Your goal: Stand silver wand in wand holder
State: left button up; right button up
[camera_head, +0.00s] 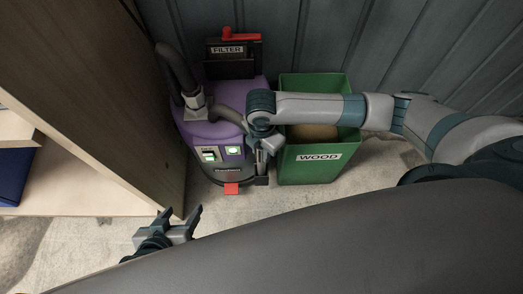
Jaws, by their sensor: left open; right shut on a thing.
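A purple vacuum-like machine (225,92) stands against the back wall. A dark curved hose (176,66) and a silver collar (195,102) show on its left side. My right gripper (263,163) hangs in front of the machine, beside the green bin. It is shut on a thin silver piece, which appears to be the silver wand; a black end (262,181) shows below the fingers. The arm and fingers hide most of it. I cannot clearly make out the wand holder. My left gripper (191,222) is open and empty, low at the left, apart from the machine.
A green bin (320,165) labelled WOOD stands right of the machine, under my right arm. A black FILTER box (227,52) and a red tab (232,188) are on the machine. A wooden panel (110,90) closes the left side. Some floor (365,165) is bare.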

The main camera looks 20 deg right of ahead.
pick_arm(q)
jog(key=shift+d+r, duration=0.1)
jog(key=shift+r, duration=0.1)
jog(key=shift+s+f, duration=0.1)
jog(key=shift+f, duration=0.1)
pick_arm(e)
jog(key=o, duration=1.1)
jog(key=shift+f, duration=0.1)
jog(key=shift+c, duration=0.2)
jog(key=shift+r, duration=0.7)
notch_tip(320, 180, up, 9)
jog(key=shift+r+p, duration=0.1)
jog(key=shift+p, duration=1.15)
jog(key=shift+r, duration=0.65)
pick_arm(q)
jog(key=a, duration=0.1)
jog(key=s+a+g+y, duration=0.1)
jog(key=a+g, duration=0.1)
jog(key=shift+s+a+f, duration=0.2)
jog(key=shift+s+f, duration=0.15)
jog(key=shift+f, duration=0.05)
pick_arm(e)
jog(key=shift+r, duration=0.15)
